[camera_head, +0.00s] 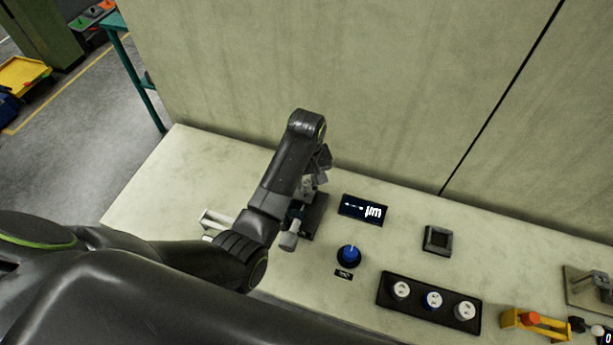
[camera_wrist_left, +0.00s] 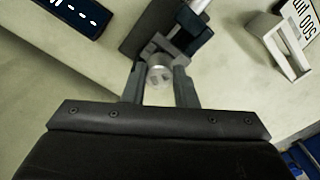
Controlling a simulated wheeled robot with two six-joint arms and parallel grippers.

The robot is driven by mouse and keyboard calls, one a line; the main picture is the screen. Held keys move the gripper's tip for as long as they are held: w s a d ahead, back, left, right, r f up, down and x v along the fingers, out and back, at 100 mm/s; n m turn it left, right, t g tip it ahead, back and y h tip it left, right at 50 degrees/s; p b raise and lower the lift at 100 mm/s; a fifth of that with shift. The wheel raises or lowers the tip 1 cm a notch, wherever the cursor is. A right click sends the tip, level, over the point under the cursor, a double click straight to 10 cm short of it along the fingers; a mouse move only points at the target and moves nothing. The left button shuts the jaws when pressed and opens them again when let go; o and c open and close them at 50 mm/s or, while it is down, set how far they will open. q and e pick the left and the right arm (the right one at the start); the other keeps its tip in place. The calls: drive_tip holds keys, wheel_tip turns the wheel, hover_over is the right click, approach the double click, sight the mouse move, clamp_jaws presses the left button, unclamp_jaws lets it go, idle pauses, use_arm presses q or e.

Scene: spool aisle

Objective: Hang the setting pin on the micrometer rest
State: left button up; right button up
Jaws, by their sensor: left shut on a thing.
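My left gripper (camera_wrist_left: 160,65) is shut on a short silver-grey round piece, which appears to be the setting pin (camera_wrist_left: 160,77); I see mostly its round end. In the head view my left gripper (camera_head: 318,168) is over the bench, largely hidden by its own wrist. Just beyond the fingers is a dark stand with a teal part and a silver rod, apparently the micrometer rest (camera_wrist_left: 190,38). In the head view the rest (camera_head: 315,215) is partly covered by my arm. I cannot tell whether the pin touches it. My right gripper is not in view.
A display (camera_head: 363,207), blue knob (camera_head: 348,254), dark square tray (camera_head: 437,240) and black block with round dials (camera_head: 430,305) lie to the right. A pale bracket (camera_wrist_left: 277,45) with a printed label (camera_wrist_left: 300,25) stands near the rest. A wall closes the bench's back.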

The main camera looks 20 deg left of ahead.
use_arm(q)
drive_tip(key=shift+f+b, duration=0.55)
drive_tip(key=shift+f, duration=0.95)
drive_tip(key=o, duration=1)
drive_tip(key=shift+o, duration=0.2)
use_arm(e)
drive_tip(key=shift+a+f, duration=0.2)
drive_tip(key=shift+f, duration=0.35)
use_arm(q)
drive_tip(key=shift+r, duration=0.1)
